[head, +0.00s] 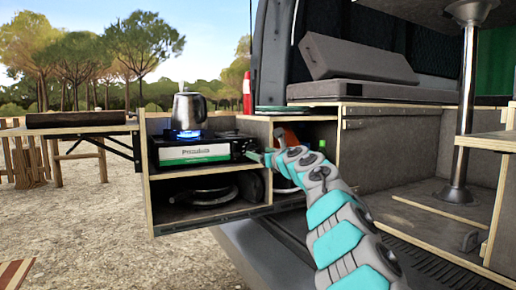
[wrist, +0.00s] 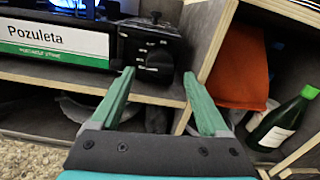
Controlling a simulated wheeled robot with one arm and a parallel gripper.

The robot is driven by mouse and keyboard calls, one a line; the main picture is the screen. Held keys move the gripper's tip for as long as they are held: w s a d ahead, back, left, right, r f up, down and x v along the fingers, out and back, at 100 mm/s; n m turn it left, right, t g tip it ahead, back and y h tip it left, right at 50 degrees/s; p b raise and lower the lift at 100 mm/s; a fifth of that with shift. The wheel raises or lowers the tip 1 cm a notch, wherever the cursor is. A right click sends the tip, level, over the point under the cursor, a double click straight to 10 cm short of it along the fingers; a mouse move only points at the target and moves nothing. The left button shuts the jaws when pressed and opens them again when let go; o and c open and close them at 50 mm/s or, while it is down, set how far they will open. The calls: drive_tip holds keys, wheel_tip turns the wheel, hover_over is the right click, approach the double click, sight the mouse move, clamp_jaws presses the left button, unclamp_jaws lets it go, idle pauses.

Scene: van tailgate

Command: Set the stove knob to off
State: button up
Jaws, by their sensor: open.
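The portable stove (head: 195,154) stands on the top shelf of the pull-out unit, and blue flame shows under the kettle (head: 188,110). Its green and white front (wrist: 52,44) fills the left of the wrist view. The black stove knob (wrist: 158,66) is on the dark control panel at the stove's right end. In the head view the knob is too small to read, and its pointer setting is unclear. My gripper (wrist: 158,76) is open and empty, its two green fingers on either side of the knob in the wrist view. I cannot tell whether they touch it.
A wooden partition (wrist: 212,42) stands right of the knob. Beyond it are an orange item (wrist: 240,70) and a green bottle (wrist: 283,120). Dark cookware (head: 202,196) lies on the lower shelf. A wooden table (head: 70,129) stands at left.

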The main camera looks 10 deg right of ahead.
drive_tip(key=shift+p+x, duration=0.65)
drive_tip(key=shift+x, duration=0.35)
clamp_jaws()
